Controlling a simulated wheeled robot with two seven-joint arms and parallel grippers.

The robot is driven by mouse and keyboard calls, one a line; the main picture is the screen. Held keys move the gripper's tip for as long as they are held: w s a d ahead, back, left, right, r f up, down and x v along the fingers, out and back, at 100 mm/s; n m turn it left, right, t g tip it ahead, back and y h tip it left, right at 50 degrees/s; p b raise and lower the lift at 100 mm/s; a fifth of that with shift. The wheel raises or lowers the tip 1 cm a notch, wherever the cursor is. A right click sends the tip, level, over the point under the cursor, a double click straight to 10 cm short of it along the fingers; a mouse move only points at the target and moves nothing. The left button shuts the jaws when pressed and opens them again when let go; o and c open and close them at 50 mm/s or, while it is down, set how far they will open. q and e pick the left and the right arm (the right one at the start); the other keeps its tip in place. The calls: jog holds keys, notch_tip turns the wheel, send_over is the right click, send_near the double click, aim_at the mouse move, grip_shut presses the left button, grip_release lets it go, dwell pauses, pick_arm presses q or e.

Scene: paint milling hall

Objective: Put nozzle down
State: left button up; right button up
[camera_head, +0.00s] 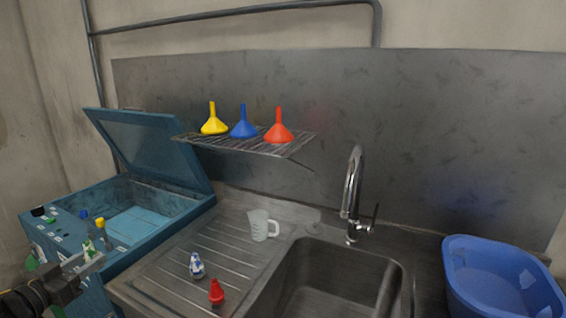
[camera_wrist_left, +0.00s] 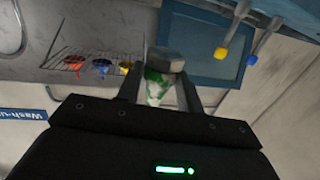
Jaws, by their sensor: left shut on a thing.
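My left gripper (camera_head: 92,260) is at the lower left of the head view, in front of the blue washing cabinet (camera_head: 190,212). It is shut on a nozzle marked green and white (camera_head: 89,246), held up off the drainboard. In the left wrist view the green-and-white nozzle (camera_wrist_left: 156,90) shows between the fingers, with a grey block-like end at its far side. A blue-and-white nozzle (camera_head: 197,266) and a red nozzle (camera_head: 216,292) stand upright on the ribbed drainboard (camera_head: 165,275), to the right of my left gripper. My right gripper is not in view.
A clear measuring jug (camera_head: 262,226) stands by the sink (camera_head: 335,270) and tap (camera_head: 352,195). A wire shelf (camera_head: 245,146) holds yellow, blue and red funnels. A blue tub (camera_head: 490,275) is at right. The cabinet's lid (camera_head: 150,145) is open.

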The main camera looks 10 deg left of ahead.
pick_arm(q)
jog(key=d+f+h, duration=0.1)
jog(key=d+f, duration=0.1)
jog(key=d, duration=0.2)
jog(key=d+f+m+h, duration=0.1)
jog(key=d+f, duration=0.1)
jog(key=d, duration=0.2)
jog(key=d+f+h, duration=0.1)
jog(key=d+f, duration=0.1)
jog(key=d, duration=0.3)
jog(key=shift+s+f+m+g, duration=0.3)
jog(key=shift+f+m, duration=0.05)
jog(key=shift+m, duration=0.05)
jog(key=s+d+m+h, duration=0.1)
jog(key=d, duration=0.4)
jog(key=d+m+g+h, duration=0.1)
jog(key=d, duration=0.5)
jog(key=s+d+f+h, duration=0.1)
jog(key=d, duration=0.5)
jog(key=shift+s+d+f+m+g+h, duration=0.1)
jog(key=shift+s+d+m+g+h, duration=0.2)
jog(key=shift+s+m, duration=0.1)
jog(key=shift+w+a, duration=0.1)
jog(key=shift+f, duration=0.45)
jog(key=shift+s, duration=0.2)
